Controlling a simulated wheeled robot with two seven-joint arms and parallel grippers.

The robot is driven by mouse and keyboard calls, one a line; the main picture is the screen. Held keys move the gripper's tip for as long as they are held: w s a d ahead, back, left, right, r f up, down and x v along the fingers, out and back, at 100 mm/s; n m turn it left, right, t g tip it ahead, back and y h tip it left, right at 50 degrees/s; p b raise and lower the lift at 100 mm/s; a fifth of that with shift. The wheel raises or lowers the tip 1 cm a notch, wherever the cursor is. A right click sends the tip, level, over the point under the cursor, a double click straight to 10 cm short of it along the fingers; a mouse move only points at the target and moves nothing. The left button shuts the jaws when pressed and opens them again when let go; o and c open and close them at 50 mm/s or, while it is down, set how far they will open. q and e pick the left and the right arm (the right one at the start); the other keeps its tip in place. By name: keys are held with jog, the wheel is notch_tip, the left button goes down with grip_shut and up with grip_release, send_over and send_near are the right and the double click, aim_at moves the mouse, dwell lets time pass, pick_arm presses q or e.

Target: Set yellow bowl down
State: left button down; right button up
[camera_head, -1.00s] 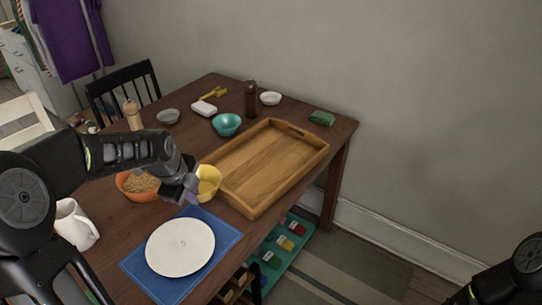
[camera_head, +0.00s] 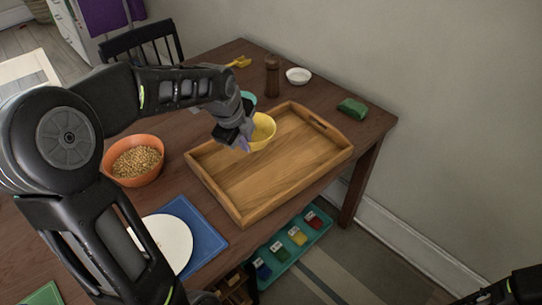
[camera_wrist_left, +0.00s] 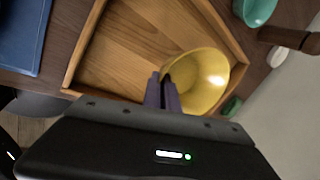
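The yellow bowl (camera_head: 262,132) is at the far left part of the wooden tray (camera_head: 230,205) in the head view. In the left wrist view the yellow bowl (camera_wrist_left: 205,80) is tilted in the picture, with its rim between the purple fingertips. My left gripper (camera_head: 243,143) is shut on the bowl's near rim; it also shows in the left wrist view (camera_wrist_left: 165,92). Whether the bowl's base touches the tray floor I cannot tell. My right arm shows only at the lower right edge; its fingertips are not clear.
An orange bowl of grain (camera_head: 133,160) stands left of the tray. A teal bowl (camera_head: 248,97) is partly hidden behind my left wrist. A brown shaker (camera_head: 272,76), a white bowl (camera_head: 299,76) and a green block (camera_head: 352,108) stand behind. The tray's middle is clear.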

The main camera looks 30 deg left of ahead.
pick_arm(q)
send_over(251, 174)
jog(key=s, duration=0.1)
jog(key=shift+s+f, duration=0.15)
jog(key=shift+f, duration=2.95)
jog(key=shift+f, duration=1.9)
jog(key=shift+f+b, duration=0.2)
jog(key=shift+b, duration=0.1)
jog(key=c, duration=1.6)
grip_release()
jog(key=shift+c, duration=0.2)
